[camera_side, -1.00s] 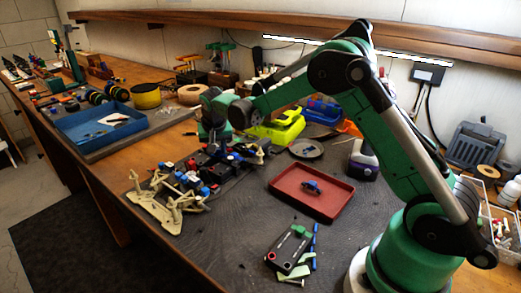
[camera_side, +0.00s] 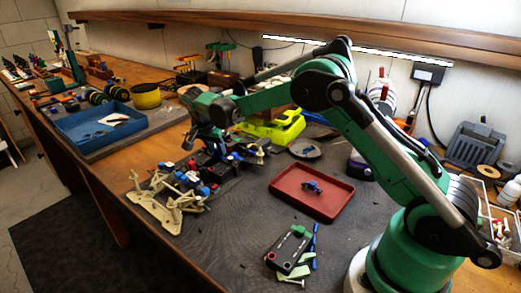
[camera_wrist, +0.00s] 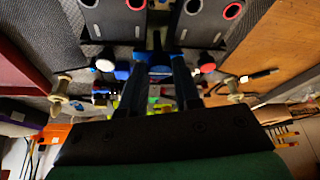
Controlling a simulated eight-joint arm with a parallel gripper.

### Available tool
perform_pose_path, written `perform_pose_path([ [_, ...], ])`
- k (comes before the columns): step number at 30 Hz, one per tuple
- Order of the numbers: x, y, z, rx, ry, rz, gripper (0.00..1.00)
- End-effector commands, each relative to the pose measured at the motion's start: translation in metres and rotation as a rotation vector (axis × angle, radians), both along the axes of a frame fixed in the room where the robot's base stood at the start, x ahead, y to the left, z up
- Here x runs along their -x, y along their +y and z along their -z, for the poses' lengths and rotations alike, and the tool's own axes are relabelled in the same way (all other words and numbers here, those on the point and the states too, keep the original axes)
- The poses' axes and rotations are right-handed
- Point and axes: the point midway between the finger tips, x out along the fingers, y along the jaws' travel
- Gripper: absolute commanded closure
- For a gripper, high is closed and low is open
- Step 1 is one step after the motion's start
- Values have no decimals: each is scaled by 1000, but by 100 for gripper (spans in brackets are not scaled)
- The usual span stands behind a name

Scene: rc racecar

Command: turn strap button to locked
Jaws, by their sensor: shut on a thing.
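The RC racecar chassis (camera_side: 205,170) lies on the grey mat in the side view, with black, blue, red and cream parts. My gripper (camera_side: 190,144) reaches down at its far end. In the wrist view, the two dark fingers of my gripper (camera_wrist: 160,68) converge on a small blue part (camera_wrist: 155,57) in the middle of the car, between two dark grey blocks. They are shut on this part. It seems to be the strap button, but its marking and its turned angle cannot be read, as the fingers cover much of it.
A red tray (camera_side: 325,200) with a small blue part stands right of the car. A black box with a green part (camera_side: 288,248) lies nearer the front. A blue tray (camera_side: 75,130) is at the left, and a yellow-green car body (camera_side: 275,128) is behind.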

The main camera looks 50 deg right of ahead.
Motion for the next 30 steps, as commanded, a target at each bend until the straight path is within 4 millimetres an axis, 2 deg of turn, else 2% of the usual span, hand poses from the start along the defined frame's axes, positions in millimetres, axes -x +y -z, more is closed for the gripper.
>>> perform_pose_path([
  [10,0,0,0,0,0,4,100],
  [11,0,0,0,0,0,4,70],
  [14,0,0,0,0,1,4,41],
  [23,0,0,-1,0,0,2,41],
  [26,1,3,-8,0,1,1,41],
  [30,4,11,-29,0,1,0,41],
])
